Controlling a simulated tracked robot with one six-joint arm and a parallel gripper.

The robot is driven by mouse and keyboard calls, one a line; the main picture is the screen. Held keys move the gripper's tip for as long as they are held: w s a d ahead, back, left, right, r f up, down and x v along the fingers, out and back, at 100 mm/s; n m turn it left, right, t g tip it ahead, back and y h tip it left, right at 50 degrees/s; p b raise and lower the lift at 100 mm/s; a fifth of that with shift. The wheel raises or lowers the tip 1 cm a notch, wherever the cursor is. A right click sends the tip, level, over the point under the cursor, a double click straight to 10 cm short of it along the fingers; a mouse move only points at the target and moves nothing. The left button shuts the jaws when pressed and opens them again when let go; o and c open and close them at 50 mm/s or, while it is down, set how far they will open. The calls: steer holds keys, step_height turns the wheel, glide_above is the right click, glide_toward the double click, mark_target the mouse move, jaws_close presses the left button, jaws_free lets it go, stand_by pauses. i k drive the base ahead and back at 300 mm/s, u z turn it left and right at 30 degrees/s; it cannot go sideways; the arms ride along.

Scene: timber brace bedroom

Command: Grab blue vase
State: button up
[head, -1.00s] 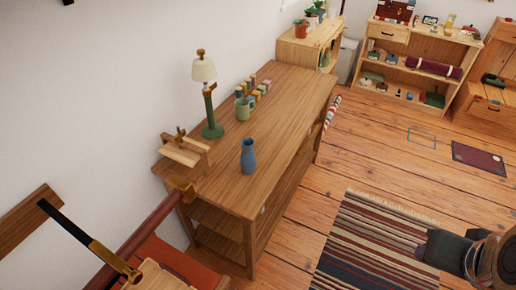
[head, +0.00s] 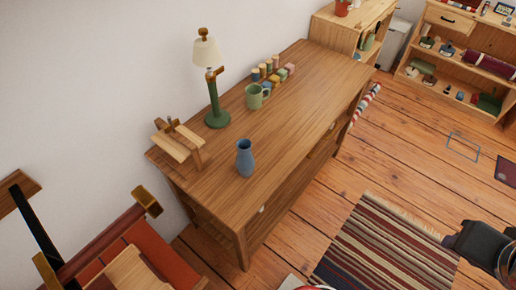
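The blue vase (head: 245,158) stands upright on the wooden dresser top (head: 290,120), near its front left part. Nothing touches it. A dark part of my arm (head: 480,248) shows at the lower right edge of the head view, over the floor and well apart from the vase. My gripper's fingertips cannot be made out, so whether it is open or shut does not show.
A green lamp (head: 215,100), a green mug (head: 255,95) and several small coloured blocks stand behind the vase. A wooden stand (head: 178,142) is left of it. A red-seated chair (head: 130,255) is at lower left. A striped rug (head: 385,250) lies on the floor.

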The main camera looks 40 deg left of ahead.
mark_target(245, 162)
steer(key=i, duration=2.1)
steer(key=u, duration=3.2)
